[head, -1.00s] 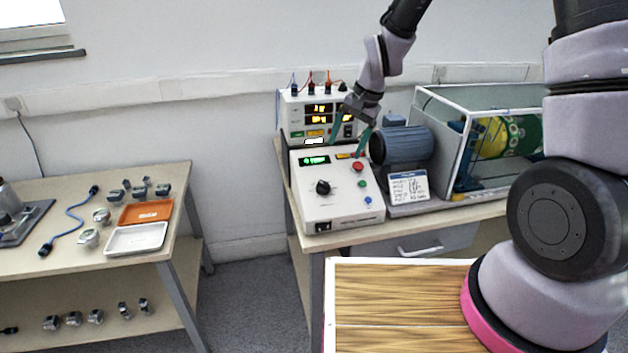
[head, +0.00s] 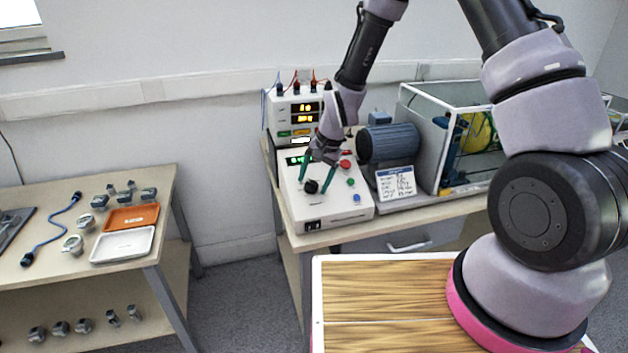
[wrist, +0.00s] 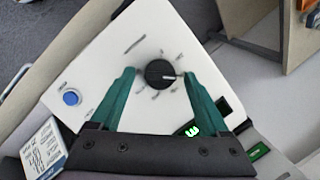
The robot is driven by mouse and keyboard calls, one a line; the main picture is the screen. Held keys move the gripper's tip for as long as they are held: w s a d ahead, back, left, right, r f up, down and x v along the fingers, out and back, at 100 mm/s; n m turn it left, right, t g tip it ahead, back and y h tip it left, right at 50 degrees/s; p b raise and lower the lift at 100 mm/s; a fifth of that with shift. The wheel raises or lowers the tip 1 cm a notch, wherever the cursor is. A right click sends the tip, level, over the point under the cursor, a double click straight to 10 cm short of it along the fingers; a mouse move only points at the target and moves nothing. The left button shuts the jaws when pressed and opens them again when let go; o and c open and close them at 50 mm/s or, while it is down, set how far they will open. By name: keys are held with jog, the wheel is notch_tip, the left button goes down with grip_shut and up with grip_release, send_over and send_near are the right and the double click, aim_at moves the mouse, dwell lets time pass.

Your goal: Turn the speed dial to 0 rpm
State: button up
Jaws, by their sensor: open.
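The speed dial is a black knob (head: 311,186) on the front left of the white control box (head: 338,211). In the wrist view the dial (wrist: 159,73) has a white pointer mark and printed ticks around it. My gripper (head: 316,181) is open, with its green fingers on either side of the dial. In the wrist view the gripper (wrist: 162,78) has one finger left and one right of the dial, with gaps to it.
Red, green and blue buttons, including the blue one (head: 357,198), lie right of the dial. A power supply (head: 281,115) with leads stands behind the box. A motor (head: 390,143) and a glass-walled enclosure (head: 428,150) stand to the right. A side table (head: 60,215) holds trays and sensors.

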jog(key=shift+c, duration=0.3)
grip_shut()
jog(key=shift+n, duration=0.3)
jog(key=n+h, duration=0.1)
jog(key=n, duration=0.1)
jog(key=shift+a+n, duration=0.2)
jog(key=shift+n, duration=0.2)
jog(key=n+h, duration=0.1)
jog(key=n, duration=0.4)
jog(key=shift+a+h, duration=0.15)
jog(key=shift+h, duration=0.25)
jog(key=n+h, duration=0.1)
jog(key=n, duration=0.3)
jog(key=shift+a, duration=0.1)
jog(key=n+t+h, duration=0.1)
jog(key=n, duration=0.3)
jog(key=shift+s, duration=0.1)
jog(key=shift+n, duration=0.3)
